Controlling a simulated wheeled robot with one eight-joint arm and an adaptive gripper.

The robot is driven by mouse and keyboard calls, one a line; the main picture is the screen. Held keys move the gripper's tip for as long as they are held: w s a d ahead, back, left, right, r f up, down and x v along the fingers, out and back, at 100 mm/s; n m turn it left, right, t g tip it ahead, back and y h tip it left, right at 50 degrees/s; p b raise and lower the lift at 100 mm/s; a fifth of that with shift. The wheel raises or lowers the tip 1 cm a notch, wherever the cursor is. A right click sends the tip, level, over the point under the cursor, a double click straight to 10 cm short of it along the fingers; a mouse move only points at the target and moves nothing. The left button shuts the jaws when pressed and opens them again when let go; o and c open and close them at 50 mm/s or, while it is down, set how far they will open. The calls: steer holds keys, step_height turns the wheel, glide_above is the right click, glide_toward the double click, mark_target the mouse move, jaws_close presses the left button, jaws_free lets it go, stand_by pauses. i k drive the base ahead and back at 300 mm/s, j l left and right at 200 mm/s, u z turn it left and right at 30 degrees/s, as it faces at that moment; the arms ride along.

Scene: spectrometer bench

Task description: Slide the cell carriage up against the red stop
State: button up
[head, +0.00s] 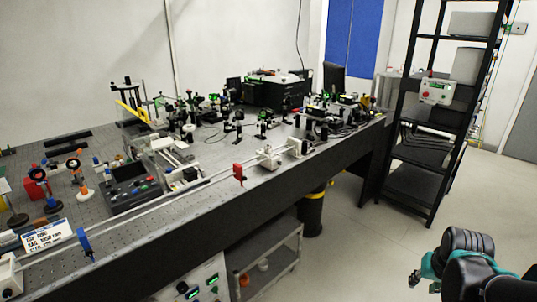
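A long pale rail (160,204) runs along the front of the bench in the head view. A blue stop (84,244) is on the rail far to the left. My gripper (415,279) is at the lower right, over the floor and well away from the rail. It is small and its fingers are unclear.
The bench top (195,196) holds many optical parts behind the rail. A white sign (47,235) stands behind the rail at left. A black shelf rack (418,140) stands at the right. A grey cart (268,262) is under the bench. The floor (355,225) between bench and arm is clear.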

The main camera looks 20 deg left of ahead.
mark_target(271, 163)
steer(key=u, duration=2.15)
steer(key=k+j+u, duration=0.1)
steer(key=k+u, duration=0.2)
steer(key=k+j+u, duration=0.15)
steer(key=u, duration=0.15)
steer(key=k+j+z, duration=0.1)
steer(key=j+z, duration=0.4)
steer(key=j, duration=0.8)
steer(key=i+l+u, duration=0.1)
steer(key=l+u, duration=0.25)
steer(key=l, duration=0.6)
steer(key=l+u, duration=0.4)
steer(key=l, duration=0.5)
steer(key=k+l+z, duration=0.2)
steer(key=l, duration=0.5)
steer(key=i+z, duration=0.1)
steer(key=z, duration=0.8)
